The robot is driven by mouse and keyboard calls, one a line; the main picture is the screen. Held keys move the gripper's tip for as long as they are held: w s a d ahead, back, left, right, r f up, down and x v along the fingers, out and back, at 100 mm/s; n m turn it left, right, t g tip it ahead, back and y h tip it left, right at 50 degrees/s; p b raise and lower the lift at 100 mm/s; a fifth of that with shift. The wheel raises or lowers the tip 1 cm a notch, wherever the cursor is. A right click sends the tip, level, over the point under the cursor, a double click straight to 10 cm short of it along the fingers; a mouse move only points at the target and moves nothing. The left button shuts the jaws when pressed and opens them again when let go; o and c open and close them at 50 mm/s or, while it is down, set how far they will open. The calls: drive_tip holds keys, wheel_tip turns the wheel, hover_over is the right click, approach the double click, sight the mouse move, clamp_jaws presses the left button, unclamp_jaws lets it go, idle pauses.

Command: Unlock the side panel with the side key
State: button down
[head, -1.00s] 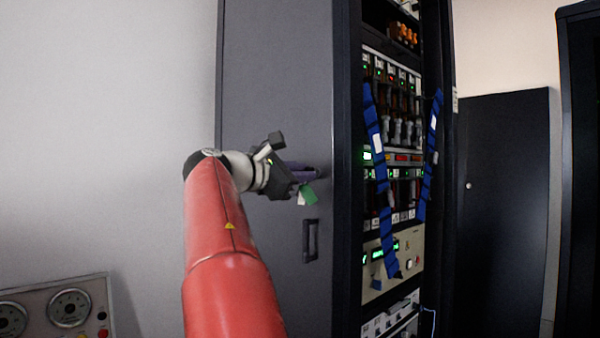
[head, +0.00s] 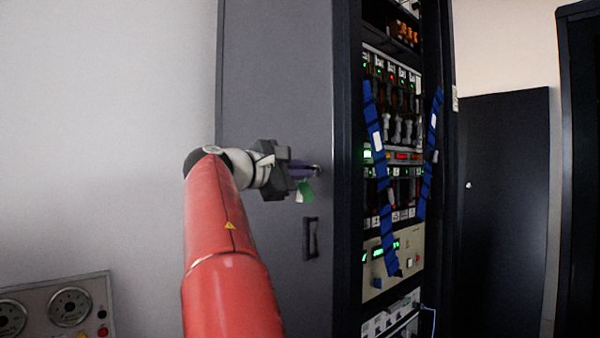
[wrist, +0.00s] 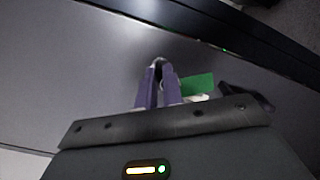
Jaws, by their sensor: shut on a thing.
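The side panel (head: 275,80) is the tall grey side of the rack, and it lies flush with the frame. It fills much of the wrist view (wrist: 60,70). My gripper (head: 306,171) is at the panel near its right edge, above the recessed handle (head: 311,239). Its purple fingers (wrist: 158,72) are shut on the side key, whose small metal head (wrist: 158,62) shows between the fingertips. A green tag (head: 305,191) hangs beside the fingers and also shows in the wrist view (wrist: 198,84). The fingers hide the keyhole, so I cannot tell how deep the key sits.
The open rack front (head: 392,160) to the right holds lit modules and blue straps (head: 376,130). A gauge box (head: 60,310) stands at lower left. A dark cabinet (head: 505,210) stands at the right. The wall side at left is clear.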

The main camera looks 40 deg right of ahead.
drive_tip(key=m+b, duration=0.1)
drive_tip(key=m, duration=0.5)
drive_tip(key=shift+f, duration=0.15)
drive_tip(key=shift+m, duration=0.3)
drive_tip(key=c, duration=1.5)
unclamp_jaws()
drive_tip(key=shift+c, duration=0.2)
